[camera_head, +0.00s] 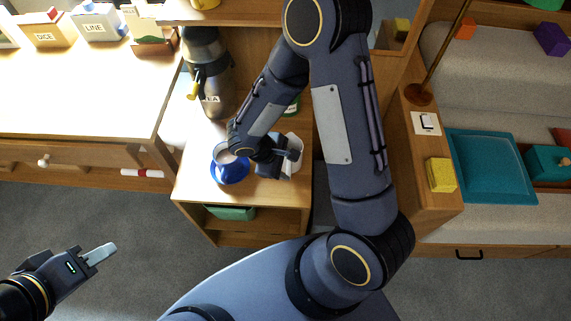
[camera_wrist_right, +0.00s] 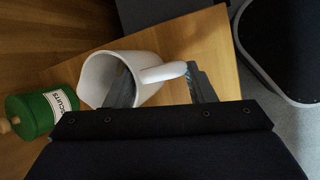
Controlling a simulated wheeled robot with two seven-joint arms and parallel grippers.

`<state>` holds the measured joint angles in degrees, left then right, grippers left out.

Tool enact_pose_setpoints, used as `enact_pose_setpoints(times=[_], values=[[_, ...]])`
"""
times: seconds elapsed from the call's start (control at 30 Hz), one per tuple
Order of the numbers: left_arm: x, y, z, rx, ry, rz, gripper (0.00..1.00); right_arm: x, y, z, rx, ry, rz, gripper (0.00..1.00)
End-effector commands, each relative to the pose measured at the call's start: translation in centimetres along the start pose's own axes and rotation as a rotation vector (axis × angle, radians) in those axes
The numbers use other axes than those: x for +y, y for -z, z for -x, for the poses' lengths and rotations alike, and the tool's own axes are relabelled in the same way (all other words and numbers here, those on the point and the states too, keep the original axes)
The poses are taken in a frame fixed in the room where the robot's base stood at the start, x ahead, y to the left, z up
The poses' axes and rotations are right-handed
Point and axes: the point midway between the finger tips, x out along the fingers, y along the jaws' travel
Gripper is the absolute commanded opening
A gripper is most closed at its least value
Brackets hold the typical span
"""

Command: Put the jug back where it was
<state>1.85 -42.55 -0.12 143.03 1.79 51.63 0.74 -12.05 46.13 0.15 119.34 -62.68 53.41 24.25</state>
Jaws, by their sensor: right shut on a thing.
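The jug (camera_wrist_right: 146,68) is white with a loop handle, and its open mouth faces the right wrist camera. My right gripper (camera_wrist_right: 163,84) is shut on it, with one finger at the mouth and the other beyond the handle. In the head view the jug (camera_head: 296,150) shows partly behind my right gripper (camera_head: 282,158), over the right side of the small wooden cabinet (camera_head: 200,190). I cannot tell whether it touches the cabinet top. My left gripper (camera_head: 99,254) is at the lower left over the floor, away from everything; its finger gap is not clear.
A blue saucer with a cup (camera_head: 228,168) stands left of the jug. A dark flask (camera_head: 205,75) stands behind. A green biscuit tin (camera_wrist_right: 38,112) stands close to the jug. My right arm hides part of the cabinet. A desk (camera_head: 80,95) adjoins at left.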

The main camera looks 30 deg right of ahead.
Motion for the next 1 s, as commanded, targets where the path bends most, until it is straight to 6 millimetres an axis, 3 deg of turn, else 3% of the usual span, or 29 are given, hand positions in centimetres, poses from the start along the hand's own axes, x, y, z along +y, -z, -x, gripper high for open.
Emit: enact_pose_setpoints(times=[0.43,0.47,0.6,1.0], values=[[-0.22,-0.24,-0.47,0.0,0.0,0.0,0.36,-0.24,0.32,-0.73,0.001,-0.002,-0.001,0.09],[-0.21,-0.23,-0.45,0.0,0.0,0.0,0.36,-0.25,0.31,-0.71,0.001,-0.001,0.0,0.51],[-0.16,-0.17,-0.34,0.0,0.0,0.0,0.36,-0.22,0.26,-0.6,0.0,-0.001,0.0,0.69],[0.1,0.12,0.22,0.0,0.0,0.0,0.36,-0.05,0.06,0.03,0.001,-0.001,-0.001,0.71]])
